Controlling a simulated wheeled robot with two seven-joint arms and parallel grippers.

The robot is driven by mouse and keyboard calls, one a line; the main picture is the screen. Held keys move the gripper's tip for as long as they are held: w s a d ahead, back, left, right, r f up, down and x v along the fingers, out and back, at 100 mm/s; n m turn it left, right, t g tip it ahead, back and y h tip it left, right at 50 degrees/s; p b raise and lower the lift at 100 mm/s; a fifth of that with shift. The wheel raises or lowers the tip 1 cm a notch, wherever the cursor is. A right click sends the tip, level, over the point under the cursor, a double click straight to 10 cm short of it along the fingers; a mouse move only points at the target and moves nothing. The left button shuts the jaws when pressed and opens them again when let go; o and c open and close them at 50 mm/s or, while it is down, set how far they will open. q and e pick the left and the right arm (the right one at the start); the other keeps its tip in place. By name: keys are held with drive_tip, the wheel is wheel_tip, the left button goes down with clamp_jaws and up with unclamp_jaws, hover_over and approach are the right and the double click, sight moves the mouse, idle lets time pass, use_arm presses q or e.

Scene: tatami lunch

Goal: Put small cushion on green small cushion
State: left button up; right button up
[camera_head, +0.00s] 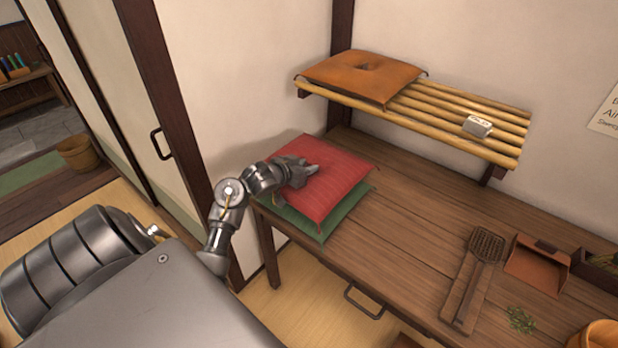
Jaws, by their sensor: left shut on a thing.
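A red small cushion (335,185) lies over a green small cushion (291,216) on the left end of the wooden table. The green one shows along the front-left and right edges beneath the red. My left gripper (308,172) is shut on the red cushion at its upper middle, and the arm comes in from the left. I cannot tell whether the red cushion rests fully on the green one or is held slightly above it. An orange cushion (350,74) lies on the slatted shelf above. My right gripper does not show.
The wooden table (400,215) has a clear middle. A bamboo shelf (450,120) with a small white box (477,126) overhangs its back.

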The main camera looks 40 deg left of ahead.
use_arm(q)
drive_tip(key=shift+w+d+f, duration=0.1)
drive_tip(key=shift+w+f, duration=0.25)
drive_tip(key=shift+f, duration=0.05)
drive_tip(key=f, duration=0.3)
drive_tip(key=shift+w+d+f, duration=0.1)
drive_tip(key=shift+w+f, duration=0.15)
drive_tip(key=o, duration=1.2)
drive_tip(key=shift+s+f, duration=0.1)
drive_tip(key=p+v, duration=0.1)
drive_tip(key=v, duration=1.1)
